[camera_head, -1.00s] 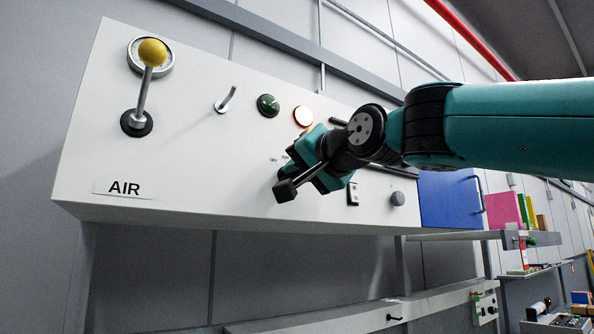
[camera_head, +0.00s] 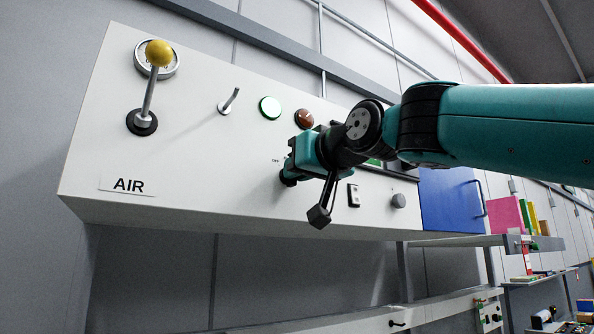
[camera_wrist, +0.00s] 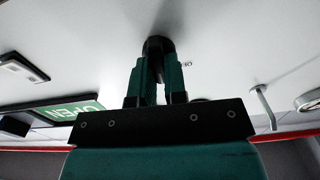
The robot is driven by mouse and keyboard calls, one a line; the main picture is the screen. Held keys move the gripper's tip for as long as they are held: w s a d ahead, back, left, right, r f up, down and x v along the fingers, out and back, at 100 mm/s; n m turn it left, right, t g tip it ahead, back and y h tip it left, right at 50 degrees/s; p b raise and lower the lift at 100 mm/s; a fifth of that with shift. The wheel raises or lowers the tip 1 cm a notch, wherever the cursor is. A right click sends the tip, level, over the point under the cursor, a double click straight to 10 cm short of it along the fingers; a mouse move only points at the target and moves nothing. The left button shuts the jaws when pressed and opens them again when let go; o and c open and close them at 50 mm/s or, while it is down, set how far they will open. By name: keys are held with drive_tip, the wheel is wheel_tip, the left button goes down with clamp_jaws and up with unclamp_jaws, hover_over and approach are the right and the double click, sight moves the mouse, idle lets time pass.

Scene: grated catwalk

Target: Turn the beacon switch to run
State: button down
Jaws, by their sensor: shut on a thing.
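The beacon switch, a dark round knob (camera_head: 287,179), is on the front of the white panel, mostly hidden by my gripper (camera_head: 293,171). In the wrist view my gripper (camera_wrist: 158,66) is shut on the knob (camera_wrist: 158,44), one finger on each side. A small dark label (camera_wrist: 187,64) stands beside it; the other position's label is not readable. On the panel above, the green lamp (camera_head: 270,107) glows bright and the red lamp (camera_head: 304,118) is dark.
A yellow-balled lever (camera_head: 158,53) stands above the AIR label (camera_head: 129,185) at left. A bare metal toggle (camera_head: 230,101) sticks out nearby. A rocker (camera_head: 353,195) and grey knob (camera_head: 398,200) are at right, before a blue box (camera_head: 449,200).

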drive_tip(key=shift+r, duration=0.1)
idle(0.3)
drive_tip(key=shift+s, duration=0.1)
drive_tip(key=c, duration=1.2)
unclamp_jaws()
drive_tip(key=shift+o, duration=0.2)
drive_tip(key=b+v, duration=0.7)
drive_tip(key=v, duration=1)
drive_tip(key=shift+s+d, duration=0.15)
